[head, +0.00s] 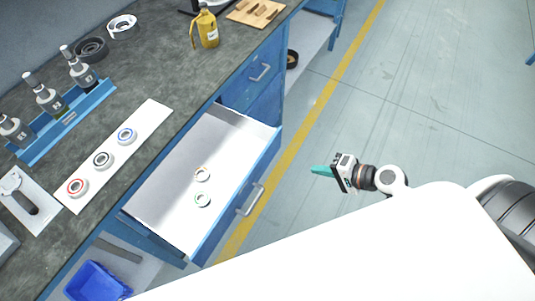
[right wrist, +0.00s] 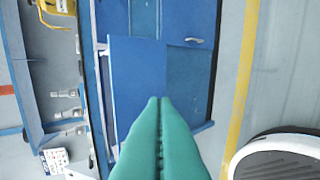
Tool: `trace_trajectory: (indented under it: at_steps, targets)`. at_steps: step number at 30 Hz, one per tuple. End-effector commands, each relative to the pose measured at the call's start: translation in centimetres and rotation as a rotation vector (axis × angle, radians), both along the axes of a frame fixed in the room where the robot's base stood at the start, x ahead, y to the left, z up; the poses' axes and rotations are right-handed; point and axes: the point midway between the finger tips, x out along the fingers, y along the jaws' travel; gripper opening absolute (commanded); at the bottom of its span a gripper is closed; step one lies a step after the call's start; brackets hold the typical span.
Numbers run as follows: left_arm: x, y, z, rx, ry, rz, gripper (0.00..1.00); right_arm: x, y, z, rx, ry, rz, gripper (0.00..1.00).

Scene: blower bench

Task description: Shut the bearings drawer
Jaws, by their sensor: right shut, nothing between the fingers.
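The bearings drawer (head: 225,137) stands pulled out from the blue bench in the head view. Its floor is white and its front is blue with a silver handle (head: 250,200). In the right wrist view the fingers (right wrist: 158,103) point toward blue bench panels (right wrist: 138,75). My left gripper is out of view.
A white mat (head: 112,160) on the bench holds three bearings. A blue rack (head: 66,122) with several tools, a yellow jug (head: 206,27) and a wooden board (head: 256,12) are also on top. A blue bin (head: 97,283) sits below. The floor beyond the yellow line (head: 300,130) is clear.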

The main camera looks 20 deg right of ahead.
Motion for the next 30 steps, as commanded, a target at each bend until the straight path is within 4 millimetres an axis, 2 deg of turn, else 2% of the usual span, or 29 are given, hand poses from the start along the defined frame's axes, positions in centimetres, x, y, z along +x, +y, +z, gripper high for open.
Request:
trace_trajectory:
  at_steps: [2,5,19,24,30]
  targets:
    - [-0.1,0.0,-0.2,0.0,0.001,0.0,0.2,0.2,0.4,0.9,0.027,-0.011,0.008,0.0]
    - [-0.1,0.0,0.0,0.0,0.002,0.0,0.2,0.7,0.9,0.9,0.036,-0.014,0.008,0.0]
    - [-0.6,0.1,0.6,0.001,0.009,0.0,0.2,7.1,5.8,-3.7,0.035,-0.013,0.007,0.0]
    - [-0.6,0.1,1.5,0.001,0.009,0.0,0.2,9.1,7.4,-3.6,0.033,-0.014,0.008,0.0]
    - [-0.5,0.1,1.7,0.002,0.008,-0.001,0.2,10.1,8.2,-3.8,0.031,-0.013,0.008,0.0]
